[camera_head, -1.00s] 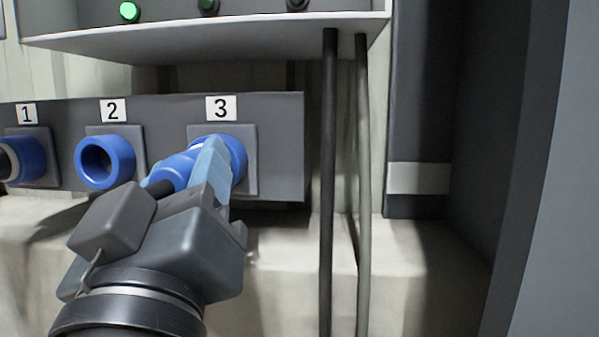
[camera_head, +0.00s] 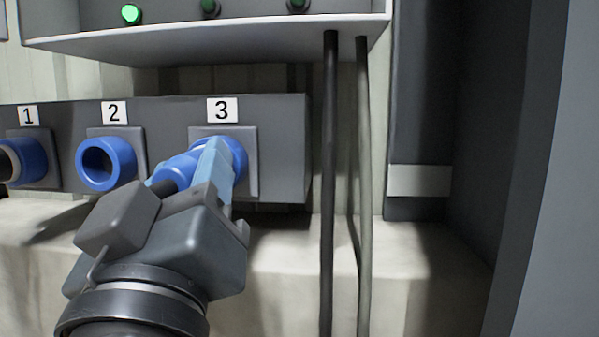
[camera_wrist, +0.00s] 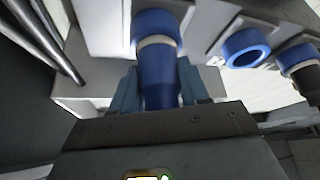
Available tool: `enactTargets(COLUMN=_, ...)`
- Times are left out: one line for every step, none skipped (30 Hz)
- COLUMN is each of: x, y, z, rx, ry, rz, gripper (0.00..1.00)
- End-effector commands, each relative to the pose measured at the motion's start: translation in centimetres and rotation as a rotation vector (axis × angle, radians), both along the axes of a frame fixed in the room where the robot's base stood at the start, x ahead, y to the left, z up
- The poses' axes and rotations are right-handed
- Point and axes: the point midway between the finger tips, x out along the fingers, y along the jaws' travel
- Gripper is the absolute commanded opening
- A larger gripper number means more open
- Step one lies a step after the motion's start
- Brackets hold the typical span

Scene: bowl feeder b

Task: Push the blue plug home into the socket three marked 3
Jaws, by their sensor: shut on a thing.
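The blue plug (camera_head: 173,173) is held in my gripper (camera_head: 213,160), at the mouth of the blue socket three (camera_head: 238,152) below the label marked 3. In the wrist view the plug (camera_wrist: 160,92) lies between the two light-blue fingers of my gripper (camera_wrist: 160,85). A pale ring (camera_wrist: 156,42) shows between the plug and the socket three (camera_wrist: 156,22). The plug looks lined up with the socket and at least meets its mouth. How deep it sits is hidden. In the head view my gripper covers much of the plug and the socket's lower front.
Socket two (camera_head: 105,163) is open and empty to the left. Socket one (camera_head: 27,159) at the far left has a dark plug or cable end in it. Two dark vertical pipes (camera_head: 328,180) stand right of the socket box. A lamp box hangs above, with its left lamp (camera_head: 131,13) lit green.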

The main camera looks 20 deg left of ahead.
Motion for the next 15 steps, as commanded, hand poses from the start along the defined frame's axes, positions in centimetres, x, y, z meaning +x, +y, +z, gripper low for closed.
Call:
enactTargets(x=0.03, y=-0.01, z=0.02, rx=0.0, ry=0.0, rz=0.0, gripper=0.0)
enactTargets(x=0.03, y=-0.01, z=0.01, rx=0.0, ry=0.0, rz=0.0, gripper=0.0)
enactTargets(x=0.05, y=-0.01, z=0.01, rx=0.0, ry=0.0, rz=0.0, gripper=0.0)
enactTargets(x=0.06, y=-0.01, z=0.0, rx=0.0, ry=0.0, rz=0.0, gripper=0.0)
enactTargets(x=0.07, y=0.0, z=0.0, rx=0.001, ry=0.0, rz=-0.001, gripper=0.0)
enactTargets(x=0.12, y=0.0, z=-0.01, rx=0.001, ry=0.0, rz=-0.001, gripper=0.0)
enactTargets(x=0.14, y=0.0, z=-0.02, rx=0.001, ry=0.0, rz=-0.001, gripper=0.0)
enactTargets(x=0.16, y=0.01, z=-0.01, rx=0.001, ry=0.0, rz=-0.001, gripper=0.0)
enactTargets(x=0.15, y=0.01, z=0.0, rx=0.001, ry=0.0, rz=-0.001, gripper=0.0)
enactTargets(x=0.16, y=0.01, z=0.0, rx=0.0, ry=0.001, rz=-0.001, gripper=0.0)
enactTargets(x=0.16, y=0.01, z=0.0, rx=0.0, ry=0.001, rz=-0.001, gripper=0.0)
enactTargets(x=0.17, y=0.01, z=0.01, rx=0.0, ry=0.001, rz=-0.001, gripper=0.0)
enactTargets(x=0.18, y=0.01, z=0.0, rx=0.0, ry=0.001, rz=-0.001, gripper=0.0)
enactTargets(x=0.18, y=0.01, z=0.0, rx=0.0, ry=0.001, rz=-0.001, gripper=0.46)
enactTargets(x=0.18, y=0.01, z=0.0, rx=0.0, ry=0.001, rz=-0.001, gripper=0.5)
